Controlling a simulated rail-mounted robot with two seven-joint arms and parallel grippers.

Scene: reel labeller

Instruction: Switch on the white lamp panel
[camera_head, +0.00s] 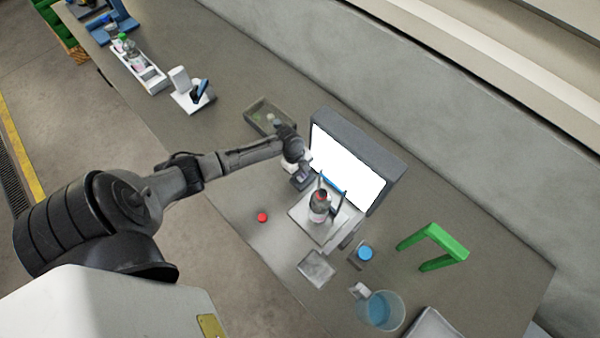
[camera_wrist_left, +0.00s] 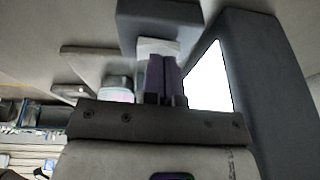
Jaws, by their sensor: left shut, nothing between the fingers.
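The lamp panel (camera_head: 348,168) stands on the bench in a dark grey frame, and its face glows bright white. It also shows in the left wrist view (camera_wrist_left: 208,80), right of the fingers. My left gripper (camera_head: 300,180) is shut and empty, low in front of the panel's left end. In the left wrist view its two fingers (camera_wrist_left: 163,75) are together, pointing at a small white block (camera_wrist_left: 158,47) in front of a dark grey box (camera_wrist_left: 160,22). Whether the fingertips touch the block I cannot tell. My right gripper is not seen.
A bottle with a red cap (camera_head: 319,207) stands on a pale plate in front of the panel. A red cap (camera_head: 262,217) lies to the left. A blue-topped jar (camera_head: 364,253), a jug (camera_head: 380,310) and a green stand (camera_head: 436,246) are to the right. A tray (camera_head: 262,112) lies behind the arm.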

